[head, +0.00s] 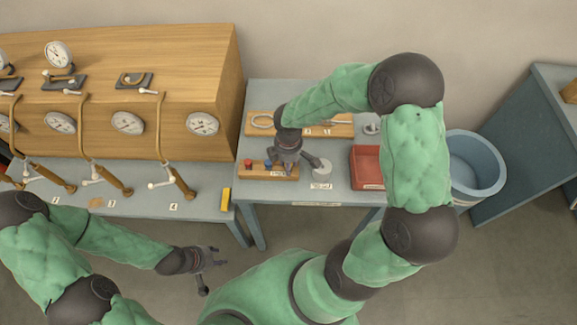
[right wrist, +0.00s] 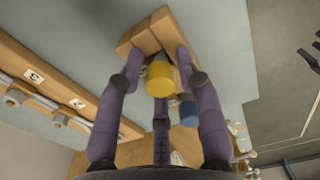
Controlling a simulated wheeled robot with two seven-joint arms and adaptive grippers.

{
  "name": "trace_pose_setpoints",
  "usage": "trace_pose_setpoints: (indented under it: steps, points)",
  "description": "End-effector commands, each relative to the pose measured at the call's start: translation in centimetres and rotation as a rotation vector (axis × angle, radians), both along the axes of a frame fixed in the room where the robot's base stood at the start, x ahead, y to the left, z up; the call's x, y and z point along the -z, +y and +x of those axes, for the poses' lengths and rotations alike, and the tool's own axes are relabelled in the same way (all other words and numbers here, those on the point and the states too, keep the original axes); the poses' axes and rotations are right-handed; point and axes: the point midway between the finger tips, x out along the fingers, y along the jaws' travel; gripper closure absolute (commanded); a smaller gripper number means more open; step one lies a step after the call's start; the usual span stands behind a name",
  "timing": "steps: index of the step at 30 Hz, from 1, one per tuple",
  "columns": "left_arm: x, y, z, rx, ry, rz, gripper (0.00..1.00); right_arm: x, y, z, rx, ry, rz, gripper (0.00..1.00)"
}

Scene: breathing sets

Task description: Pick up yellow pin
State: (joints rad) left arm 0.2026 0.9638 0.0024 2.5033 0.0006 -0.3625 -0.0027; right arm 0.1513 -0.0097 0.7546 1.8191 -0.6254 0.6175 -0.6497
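The yellow pin (right wrist: 160,76) stands on a wooden block (right wrist: 150,32) in the right wrist view, between the fingers of my right gripper (right wrist: 160,57). The fingers are spread around the pin, with small gaps beside it. A blue pin (right wrist: 187,111) is close by. In the head view, my right gripper (head: 289,165) is over the right end of the wooden block (head: 262,174) and hides the yellow pin. A red pin (head: 248,163) and the blue pin (head: 268,164) show to its left. My left gripper (head: 212,258) is open and empty over the floor.
A grey round weight (head: 321,171) and a red tray (head: 367,167) are right of the block. A wooden board (head: 340,130) lies behind. A wooden cabinet with gauges (head: 120,85) stands left, a blue bin (head: 475,165) right. A yellow block (head: 226,199) sits at the left bench's edge.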

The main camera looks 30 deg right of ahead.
Motion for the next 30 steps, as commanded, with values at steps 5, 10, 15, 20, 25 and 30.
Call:
trace_pose_setpoints:
  steps: [5,10,15,20,25,30]
  points:
    - [0.0,0.0,0.0,0.000,0.000,0.000,0.60,0.0,0.0,0.0,0.000,0.000,0.000,1.00]
    - [0.0,0.0,0.0,0.000,0.000,0.000,0.60,0.0,0.0,0.0,0.000,0.000,0.000,1.00]
    - [-0.1,0.0,0.0,0.000,0.000,0.000,0.60,-0.3,0.0,0.0,0.000,0.000,0.000,1.00]
    - [-0.5,0.0,0.0,0.000,0.000,0.000,0.60,-1.5,0.0,0.1,0.001,-0.002,0.000,1.00]
    - [-1.2,0.0,0.0,0.000,0.000,0.000,0.60,-3.8,0.1,-0.2,0.000,-0.001,0.000,1.00]
    - [-1.8,0.0,0.0,0.000,0.000,0.000,0.60,-6.4,1.1,-2.2,-0.001,-0.004,0.000,1.00]
